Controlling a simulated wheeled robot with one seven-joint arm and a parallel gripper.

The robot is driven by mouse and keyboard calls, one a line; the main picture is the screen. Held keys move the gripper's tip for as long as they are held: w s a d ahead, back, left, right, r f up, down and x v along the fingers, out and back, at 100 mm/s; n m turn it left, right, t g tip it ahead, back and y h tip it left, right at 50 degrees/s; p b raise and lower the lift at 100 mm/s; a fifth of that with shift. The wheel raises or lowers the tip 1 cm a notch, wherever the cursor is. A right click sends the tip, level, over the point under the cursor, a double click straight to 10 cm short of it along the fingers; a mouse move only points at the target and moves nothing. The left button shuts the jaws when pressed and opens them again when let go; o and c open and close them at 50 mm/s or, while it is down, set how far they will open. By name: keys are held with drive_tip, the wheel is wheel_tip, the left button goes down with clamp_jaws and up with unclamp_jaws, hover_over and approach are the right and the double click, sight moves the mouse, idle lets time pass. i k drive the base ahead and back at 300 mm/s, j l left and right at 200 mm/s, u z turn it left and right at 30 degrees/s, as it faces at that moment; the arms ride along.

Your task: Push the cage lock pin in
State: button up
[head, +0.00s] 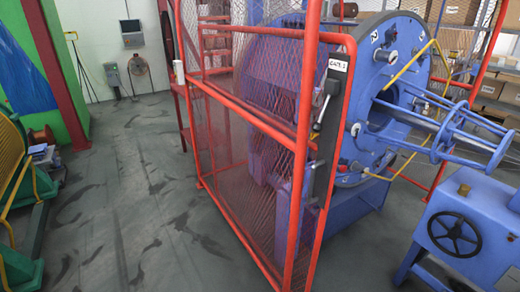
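A red-framed mesh guard cage (237,107) stands in the middle of the head view, in front of the blue strander drum (383,45). On its near right post is a dark upright plate (322,160) with a small white label (338,65) above it. A metal lever or bar with a dark end (317,127) slants across this plate. I cannot tell for sure which part is the lock pin, or how far in it sits. My gripper is not in view.
A blue machine housing with a black handwheel (455,233) stands at the lower right. Yellow bars (412,66) run by the drum. A green and yellow frame (18,190) is at the left. The grey floor (120,200) between is clear.

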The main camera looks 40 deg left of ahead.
sight(343, 168)
drive_tip(key=u, duration=1.25)
